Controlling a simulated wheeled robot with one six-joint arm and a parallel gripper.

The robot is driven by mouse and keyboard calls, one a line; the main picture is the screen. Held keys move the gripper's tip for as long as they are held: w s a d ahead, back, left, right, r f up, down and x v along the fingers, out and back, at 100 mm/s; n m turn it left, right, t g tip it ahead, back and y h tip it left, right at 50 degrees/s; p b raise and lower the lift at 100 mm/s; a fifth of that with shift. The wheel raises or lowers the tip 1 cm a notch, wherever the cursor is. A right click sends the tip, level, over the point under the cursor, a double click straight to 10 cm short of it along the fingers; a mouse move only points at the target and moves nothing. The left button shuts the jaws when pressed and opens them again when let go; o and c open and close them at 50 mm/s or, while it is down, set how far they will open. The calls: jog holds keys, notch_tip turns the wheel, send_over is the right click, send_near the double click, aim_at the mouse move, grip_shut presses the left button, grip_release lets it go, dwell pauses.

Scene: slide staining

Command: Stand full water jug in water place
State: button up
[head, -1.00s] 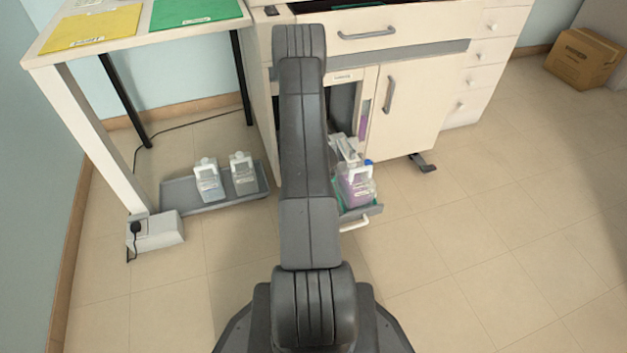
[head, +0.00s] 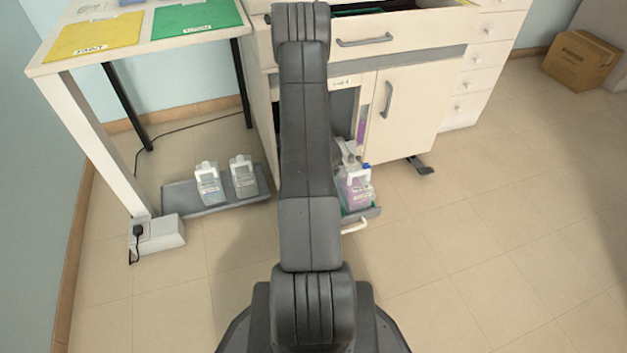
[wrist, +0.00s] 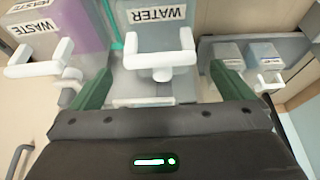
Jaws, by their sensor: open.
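A jug labelled WATER (wrist: 157,18) with a white handle is in the wrist view, between the open green fingers of my gripper (wrist: 163,85). The handle lies between the fingers, which are not closed on it. The purple jug labelled WASTE (wrist: 85,30) stands left of it. In the head view the purple jug (head: 356,190) sits in the cabinet's pull-out tray (head: 361,215). My arm hides the gripper and most of that tray there. Two clear jugs, a left one (head: 208,186) and a right one (head: 243,177), stand on a grey floor tray (head: 220,205). I cannot read their fill.
The cabinet (head: 408,110) has its tray pulled out low at the front. A table (head: 100,58) with yellow and green mats stands at the left. A white socket box (head: 158,233) lies by its leg. A cardboard box (head: 582,60) is far right. The front floor is clear.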

jog(key=p+v, duration=0.1)
jog(key=v, duration=0.3)
jog(key=shift+r, duration=0.2)
dwell(1.0)
